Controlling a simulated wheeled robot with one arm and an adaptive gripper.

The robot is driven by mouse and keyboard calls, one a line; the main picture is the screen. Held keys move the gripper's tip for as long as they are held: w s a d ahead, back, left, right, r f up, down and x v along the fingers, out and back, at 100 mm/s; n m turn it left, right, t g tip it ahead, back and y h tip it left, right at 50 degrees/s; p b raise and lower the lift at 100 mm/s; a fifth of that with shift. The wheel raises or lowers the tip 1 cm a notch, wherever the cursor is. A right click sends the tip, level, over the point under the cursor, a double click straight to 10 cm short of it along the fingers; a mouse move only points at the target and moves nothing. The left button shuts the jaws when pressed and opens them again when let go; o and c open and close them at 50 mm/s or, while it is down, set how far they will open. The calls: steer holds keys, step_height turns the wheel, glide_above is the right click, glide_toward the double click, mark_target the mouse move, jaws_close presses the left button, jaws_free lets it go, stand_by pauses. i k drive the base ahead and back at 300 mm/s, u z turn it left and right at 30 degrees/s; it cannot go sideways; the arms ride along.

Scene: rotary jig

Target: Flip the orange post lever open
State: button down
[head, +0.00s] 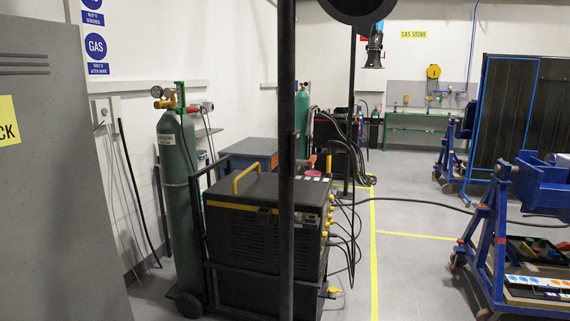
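A small orange piece (328,165) shows just right of the tall dark post (287,120), above the black welding unit. A reddish handle-like bit (311,160) is beside it. They may be the orange post lever, but they are too small to tell whether it is open or shut, or what it is fixed to. The post stands upright in the middle of the view and runs from top to bottom. My gripper is not in view.
A black welding unit (262,250) on a cart and a green gas cylinder (180,190) stand behind the post. A blue wheeled jig frame (490,225) stands at right with a tray of parts (540,285). A grey cabinet (60,200) fills the left. Grey floor (410,270) is clear between.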

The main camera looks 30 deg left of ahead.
mark_target(312, 159)
steer(key=u, duration=0.8)
steer(key=i, duration=0.85)
steer(key=u, duration=1.35)
steer(key=i, duration=0.25)
steer(key=u, duration=0.05)
